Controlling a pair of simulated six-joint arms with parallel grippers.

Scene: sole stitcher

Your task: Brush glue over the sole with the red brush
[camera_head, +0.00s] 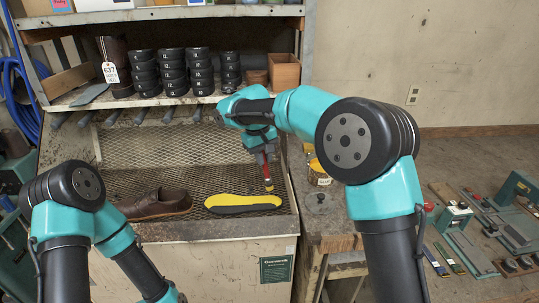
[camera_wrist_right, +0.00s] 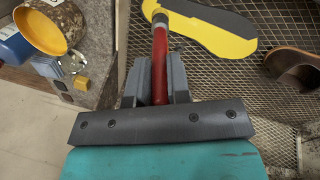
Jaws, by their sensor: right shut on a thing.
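My right gripper (camera_head: 264,143) is above the sole and shut on the red brush (camera_head: 266,165). The brush points down, its tip close to the sole's edge; I cannot tell if they touch. Its red handle (camera_wrist_right: 159,65) stands between my fingers in the right wrist view. A glue pot (camera_head: 319,172) with a yellow rim stands right of the tray. My left gripper is out of view.
A brown shoe (camera_head: 155,204) lies left of the sole on the mesh tray (camera_head: 165,150). A shelf (camera_head: 150,98) with several black rolls stands behind. Small items lie beside the glue pot (camera_wrist_right: 45,30).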

